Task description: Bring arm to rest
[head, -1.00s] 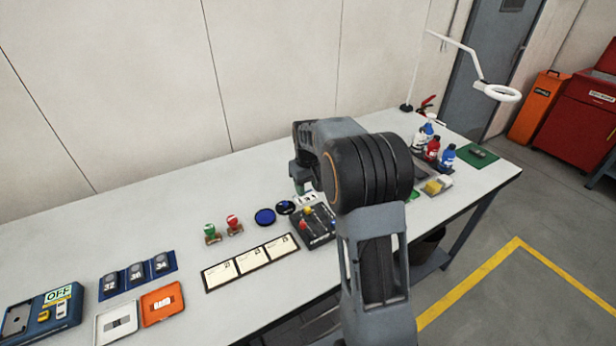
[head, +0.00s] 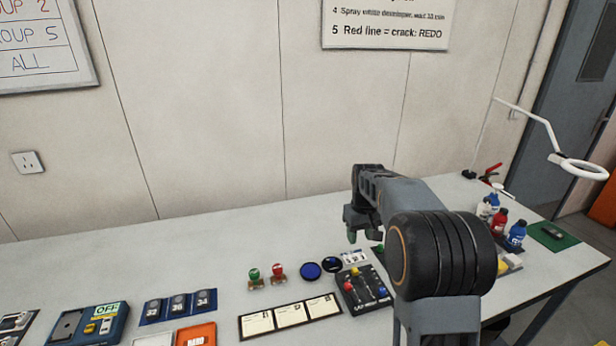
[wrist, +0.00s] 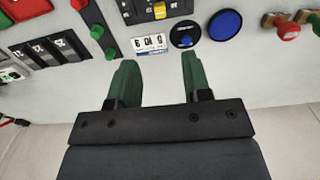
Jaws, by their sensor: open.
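My arm reaches over the right half of the long grey table (head: 180,262) in the head view. My gripper (head: 352,237) hangs at its end above the back part of the table, partly hidden by the wrist. In the wrist view my gripper (wrist: 153,72) shows two green fingers well apart with nothing between them. Beyond the fingertips are a white number card (wrist: 151,45) and a dark-blue round disc (wrist: 185,35), both apart from the fingers.
A black box with coloured knobs (head: 361,291) stands near my arm. Left of it are a blue disc (head: 311,271), red (head: 278,272) and green (head: 254,276) knobs and a card strip (head: 290,316). Bottles (head: 501,224) and a white ring lamp (head: 578,167) stand right.

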